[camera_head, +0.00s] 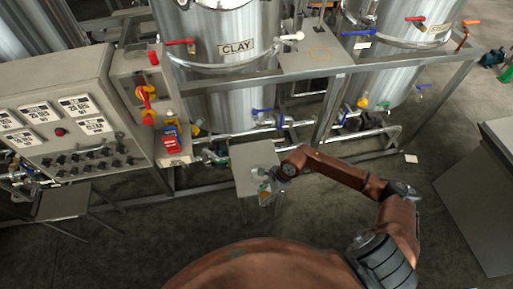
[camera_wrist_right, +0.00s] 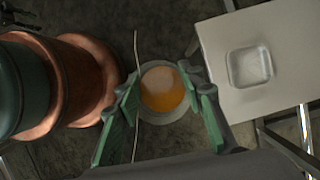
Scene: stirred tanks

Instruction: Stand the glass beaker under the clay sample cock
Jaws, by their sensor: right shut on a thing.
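The glass beaker (camera_wrist_right: 163,88) is round, seen from above with orange inside, between the green-padded fingers of my right gripper (camera_wrist_right: 162,98) in the wrist view. The gripper is shut on it and holds it over the floor beside a small grey stand. In the head view my right gripper (camera_head: 266,190) is at the stand's front right edge; the beaker is too small there to make out clearly. The clay tank (camera_head: 225,90) stands behind, with its CLAY label. Several coloured levers sit around it; I cannot tell which is the sample cock. My left gripper is out of view.
A control panel (camera_head: 70,115) is at left, a grey bench (camera_head: 480,200) at right. Floor between is open.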

